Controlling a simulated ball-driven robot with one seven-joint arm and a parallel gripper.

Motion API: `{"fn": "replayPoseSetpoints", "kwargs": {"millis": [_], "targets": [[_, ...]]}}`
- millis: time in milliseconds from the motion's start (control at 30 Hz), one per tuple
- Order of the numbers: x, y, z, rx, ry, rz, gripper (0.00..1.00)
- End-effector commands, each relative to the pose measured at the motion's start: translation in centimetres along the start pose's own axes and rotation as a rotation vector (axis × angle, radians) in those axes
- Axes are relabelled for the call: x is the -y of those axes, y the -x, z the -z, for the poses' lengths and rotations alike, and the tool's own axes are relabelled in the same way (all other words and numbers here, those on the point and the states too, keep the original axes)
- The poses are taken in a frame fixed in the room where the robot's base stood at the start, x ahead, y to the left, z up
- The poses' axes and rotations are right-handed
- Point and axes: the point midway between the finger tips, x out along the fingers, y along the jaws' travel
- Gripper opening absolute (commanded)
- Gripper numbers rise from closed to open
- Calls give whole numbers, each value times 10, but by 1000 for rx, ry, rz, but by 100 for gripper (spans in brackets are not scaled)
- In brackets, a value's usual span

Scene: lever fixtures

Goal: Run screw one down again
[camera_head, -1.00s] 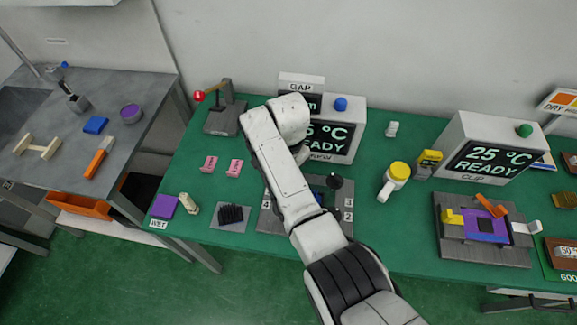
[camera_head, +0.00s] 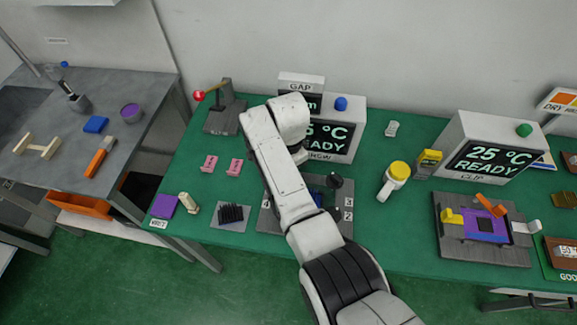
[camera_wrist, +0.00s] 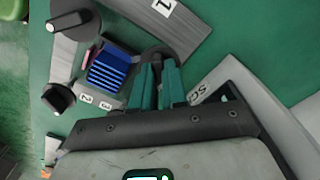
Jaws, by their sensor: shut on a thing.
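In the wrist view my gripper (camera_wrist: 158,72) has its two teal fingers close together on a dark rounded screw knob (camera_wrist: 155,52), mostly hidden between the fingertips. A label "1" (camera_wrist: 163,6) lies on the grey plate (camera_wrist: 183,32) beyond it. Two other black knobs stand on the fixture, one on a grey disc (camera_wrist: 70,17) and one nearer the left (camera_wrist: 57,98). A blue finned block (camera_wrist: 108,68) sits between them and my fingers. In the head view my arm covers my gripper and much of the grey fixture plate (camera_head: 268,221); two black knobs (camera_head: 335,180) show at its right.
Behind the fixture stands a display box reading READY (camera_head: 338,133) with a blue button. A lever stand with red ball (camera_head: 199,96) is at back left. A yellow-topped white tool (camera_head: 397,175) and purple-and-orange clip fixture (camera_head: 486,229) stand to the right.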

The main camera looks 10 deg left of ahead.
Motion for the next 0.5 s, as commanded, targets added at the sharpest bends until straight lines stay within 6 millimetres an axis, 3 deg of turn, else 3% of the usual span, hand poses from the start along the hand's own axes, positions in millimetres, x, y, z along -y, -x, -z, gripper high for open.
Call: {"fn": "replayPoseSetpoints", "kwargs": {"millis": [33, 67, 300, 500], "targets": [[2, 2, 1, -3, -2, 6, 0], [2, 2, 1, -3, -2, 6, 14], [1, 1, 1, -1, -1, 3, 37], [0, 1, 0, -1, 0, 2, 38]]}}
